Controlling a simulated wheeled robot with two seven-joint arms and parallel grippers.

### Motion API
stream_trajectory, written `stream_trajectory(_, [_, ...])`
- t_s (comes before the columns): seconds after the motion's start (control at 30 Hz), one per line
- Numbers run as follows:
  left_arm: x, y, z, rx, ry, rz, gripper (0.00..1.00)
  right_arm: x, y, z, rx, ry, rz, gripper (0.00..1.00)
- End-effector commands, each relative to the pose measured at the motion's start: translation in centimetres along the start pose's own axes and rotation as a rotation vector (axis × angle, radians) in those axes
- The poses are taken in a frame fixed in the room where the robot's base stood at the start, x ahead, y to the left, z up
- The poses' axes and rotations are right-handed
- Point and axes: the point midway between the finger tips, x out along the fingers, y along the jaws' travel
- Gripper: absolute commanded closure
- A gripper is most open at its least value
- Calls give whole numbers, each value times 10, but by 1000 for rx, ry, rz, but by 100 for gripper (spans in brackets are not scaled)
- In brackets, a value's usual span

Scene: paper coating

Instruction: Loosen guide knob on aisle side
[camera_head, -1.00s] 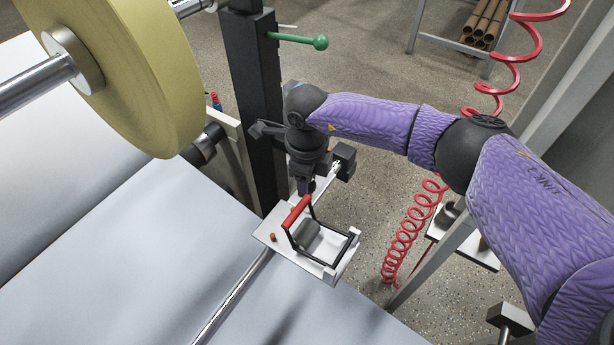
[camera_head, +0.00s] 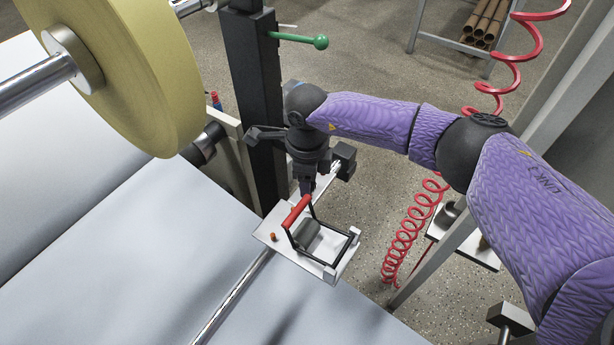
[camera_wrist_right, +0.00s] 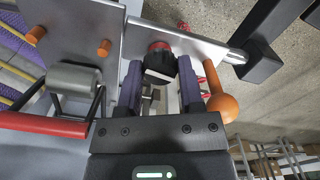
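My right gripper (camera_head: 307,187) points down over the white guide plate (camera_head: 268,232) on the rail, behind the red-handled roller frame. In the right wrist view its two dark fingers (camera_wrist_right: 160,85) are parted. A black knob with a red end (camera_wrist_right: 160,61) shows in the space between them, near the fingertips. I see no clear grip on it and cannot tell whether a finger touches it. An orange ball-ended lever (camera_wrist_right: 221,106) stands just right of the right finger. In the head view the gripper and wrist hide the knob. My left gripper is not in view.
A roller with a red handle (camera_head: 296,211) sits on the plate, close to the gripper. A dark post (camera_head: 250,90) with a green lever (camera_head: 300,39) stands behind. A yellow roll (camera_head: 150,75) is at the left. A red coiled hose (camera_head: 405,240) hangs at the right.

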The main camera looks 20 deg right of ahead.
Motion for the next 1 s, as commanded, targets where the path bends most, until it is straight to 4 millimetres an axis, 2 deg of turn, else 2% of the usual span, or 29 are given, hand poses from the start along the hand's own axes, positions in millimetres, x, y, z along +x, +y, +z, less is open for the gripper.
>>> stream_trajectory(0.03, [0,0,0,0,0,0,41,0,0,0,1,0,0,41])
stream_trajectory(0.13, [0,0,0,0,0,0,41,0,0,0,1,0,0,20])
stream_trajectory(0.43, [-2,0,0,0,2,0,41,-3,0,0,1,-1,-1,19])
stream_trajectory(0.53, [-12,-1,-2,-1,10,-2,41,-24,0,0,1,-2,-4,19])
stream_trajectory(0.7, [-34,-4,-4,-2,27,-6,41,-70,0,0,1,-4,-6,19])
stream_trajectory(0.8, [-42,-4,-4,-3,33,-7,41,-89,-1,0,1,-3,-5,19])
stream_trajectory(1.0, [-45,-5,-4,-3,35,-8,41,-100,0,0,1,-1,0,19])
